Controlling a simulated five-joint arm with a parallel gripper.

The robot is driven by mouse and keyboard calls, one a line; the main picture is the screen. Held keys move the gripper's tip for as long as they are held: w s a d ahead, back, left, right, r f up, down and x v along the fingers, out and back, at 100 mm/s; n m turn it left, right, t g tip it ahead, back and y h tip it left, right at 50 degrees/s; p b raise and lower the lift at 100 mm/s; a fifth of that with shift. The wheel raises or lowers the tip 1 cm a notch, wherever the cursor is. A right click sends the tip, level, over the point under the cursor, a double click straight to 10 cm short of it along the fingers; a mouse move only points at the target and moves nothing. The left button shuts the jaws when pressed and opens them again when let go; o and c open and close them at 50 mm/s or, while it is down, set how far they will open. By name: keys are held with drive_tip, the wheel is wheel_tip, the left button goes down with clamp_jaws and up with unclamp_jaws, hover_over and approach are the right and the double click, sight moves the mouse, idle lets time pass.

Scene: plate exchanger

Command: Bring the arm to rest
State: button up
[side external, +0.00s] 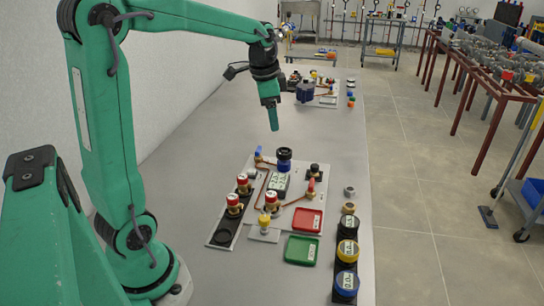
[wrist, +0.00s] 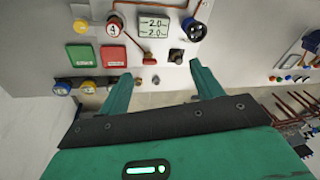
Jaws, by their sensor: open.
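My green arm reaches over the grey bench, and my gripper (side external: 273,118) hangs fingers down above the bench, behind the plate exchanger board (side external: 262,166). In the wrist view my gripper (wrist: 158,85) has its two green fingers spread wide with nothing between them. The gripper is apart from the board and from everything on it.
A red tray (side external: 307,220) and a green tray (side external: 302,250) lie at the board's front. Round gauges (side external: 347,253) stand along the bench's right edge, with two nuts (side external: 349,208) behind them. A second board (side external: 318,95) stands farther back. The bench between the boards is clear.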

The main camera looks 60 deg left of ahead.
drive_tip(key=s+d+n+t, duration=0.3)
drive_tip(key=s+d+n, duration=0.2)
drive_tip(key=s+d, duration=0.9)
drive_tip(key=s, duration=0.3)
drive_tip(key=shift+s+f+h, duration=0.15)
drive_tip(key=shift+f+h, duration=0.1)
drive_tip(key=shift+h, duration=0.15)
